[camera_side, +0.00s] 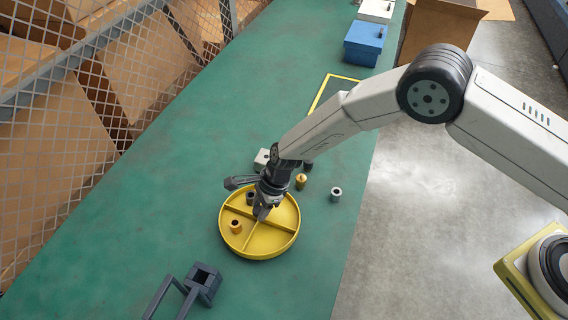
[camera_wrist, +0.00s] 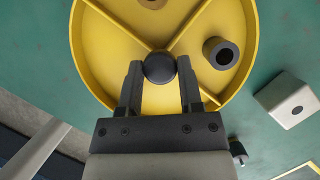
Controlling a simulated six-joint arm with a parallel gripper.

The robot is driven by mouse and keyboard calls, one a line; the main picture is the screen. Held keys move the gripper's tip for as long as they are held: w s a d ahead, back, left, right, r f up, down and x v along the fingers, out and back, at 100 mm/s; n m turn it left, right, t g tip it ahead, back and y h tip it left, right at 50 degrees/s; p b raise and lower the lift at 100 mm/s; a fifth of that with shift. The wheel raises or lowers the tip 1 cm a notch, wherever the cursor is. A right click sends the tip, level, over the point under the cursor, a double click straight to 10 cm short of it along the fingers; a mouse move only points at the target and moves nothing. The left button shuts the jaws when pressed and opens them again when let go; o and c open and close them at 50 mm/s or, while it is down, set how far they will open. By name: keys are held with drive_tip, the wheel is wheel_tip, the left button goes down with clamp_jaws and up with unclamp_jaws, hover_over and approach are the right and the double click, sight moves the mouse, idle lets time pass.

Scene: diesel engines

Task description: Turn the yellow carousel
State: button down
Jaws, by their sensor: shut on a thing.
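The yellow carousel (camera_side: 262,251) is a round, low-walled tray on the green table, split into compartments by straight dividers. It fills much of the wrist view (camera_wrist: 103,60). A dark round knob (camera_wrist: 160,68) stands at its centre, where the dividers meet. My gripper (camera_side: 262,214) points down at the carousel's middle. In the wrist view my gripper (camera_wrist: 160,80) has a finger on each side of the knob and is shut on it. A dark hollow cylinder (camera_wrist: 221,53) and an orange one (camera_side: 236,227) stand in different compartments. The gripper hides part of the carousel in the side view.
A white block (camera_side: 262,158), a brass part (camera_side: 301,181) and a grey cylinder (camera_side: 335,194) stand close behind and right of the carousel. A dark grey frame-like fixture (camera_side: 203,283) is in front. A blue box (camera_side: 364,44) is far back. The table's left side is clear.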

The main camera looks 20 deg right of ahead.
drive_tip(key=shift+m+t, duration=0.3)
drive_tip(key=shift+m, duration=0.3)
drive_tip(key=shift+m+t, duration=0.4)
drive_tip(key=shift+m, duration=0.8)
drive_tip(key=shift+s+m+t+h, duration=0.1)
drive_tip(key=shift+m+t+h, duration=0.3)
drive_tip(key=shift+m, duration=1.1)
drive_tip(key=shift+m+t, duration=0.3)
drive_tip(key=shift+m, duration=0.2)
drive_tip(key=shift+c, duration=1.3)
unclamp_jaws()
drive_tip(key=shift+r, duration=0.15)
drive_tip(key=v, duration=0.7)
drive_tip(key=shift+r, duration=0.3)
drive_tip(key=shift+s, duration=0.1)
